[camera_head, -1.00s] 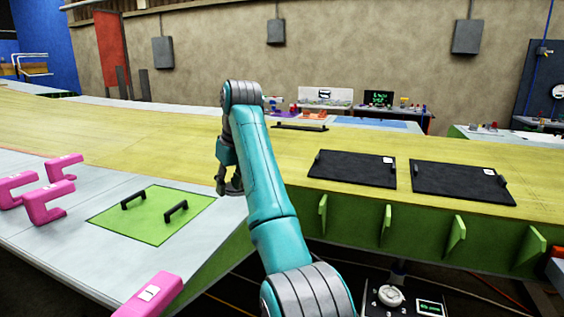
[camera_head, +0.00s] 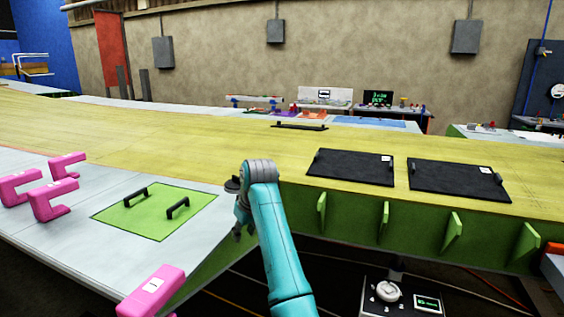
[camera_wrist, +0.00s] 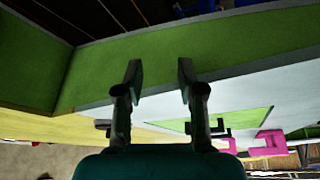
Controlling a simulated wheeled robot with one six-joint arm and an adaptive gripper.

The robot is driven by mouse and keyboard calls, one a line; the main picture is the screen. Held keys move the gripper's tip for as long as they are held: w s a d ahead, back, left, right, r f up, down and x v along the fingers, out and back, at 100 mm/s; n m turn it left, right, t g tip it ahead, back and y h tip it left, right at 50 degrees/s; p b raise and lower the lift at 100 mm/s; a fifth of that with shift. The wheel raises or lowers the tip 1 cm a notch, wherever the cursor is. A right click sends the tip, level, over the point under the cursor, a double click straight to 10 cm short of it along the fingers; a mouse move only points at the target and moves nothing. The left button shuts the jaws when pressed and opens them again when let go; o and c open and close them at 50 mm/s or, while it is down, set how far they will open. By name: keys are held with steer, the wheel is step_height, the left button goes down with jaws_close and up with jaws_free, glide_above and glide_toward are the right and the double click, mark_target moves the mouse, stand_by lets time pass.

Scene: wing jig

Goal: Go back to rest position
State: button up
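My gripper (camera_head: 243,229) hangs at the end of my teal arm in the head view, beside the near edge of the wing jig's surface. In the wrist view my gripper (camera_wrist: 160,75) shows two separated fingers with nothing between them. A green panel with two black handles (camera_head: 158,222) lies on the light grey surface left of the gripper. It also shows in the wrist view (camera_wrist: 245,122).
Pink clamps (camera_head: 52,203) stand on the left, and another pink clamp (camera_head: 152,291) sits at the front edge. Two black panels (camera_head: 350,167) lie on the yellow wing skin (camera_head: 180,145). Green ribs (camera_head: 386,222) line its near side. A control box (camera_head: 405,297) stands below.

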steer(key=s+d+f+m+t, duration=0.1)
steer(key=s+d+f, duration=0.15)
steer(key=f, duration=0.55)
steer(key=s+d+f+t, duration=0.1)
steer(key=s+d+f, duration=0.15)
steer(key=f, duration=0.65)
steer(key=s+d+f+m+t, duration=0.1)
steer(key=d+f, duration=0.3)
steer(key=f, duration=0.4)
steer(key=s+d+f+m+t, duration=0.1)
steer(key=s+d+f, duration=0.4)
steer(key=s+f, duration=0.35)
steer(key=s+d+f+m+t, duration=0.1)
steer(key=s+d+f, duration=0.5)
steer(key=s, duration=0.4)
steer(key=s+d+r+m+t+h, duration=0.1)
steer(key=s+d+r+t, duration=0.15)
steer(key=s, duration=1.05)
steer(key=s+d+r+m+t+h, duration=0.15)
steer(key=s+d, duration=0.25)
steer(key=s, duration=0.9)
steer(key=s+d+r+m+t, duration=0.1)
steer(key=s+d+r+t, duration=0.1)
steer(key=s+r, duration=1.4)
steer(key=shift+d+r+m, duration=0.3)
steer(key=shift+r+m, duration=0.05)
steer(key=shift+r, duration=0.55)
steer(key=shift+s, duration=0.1)
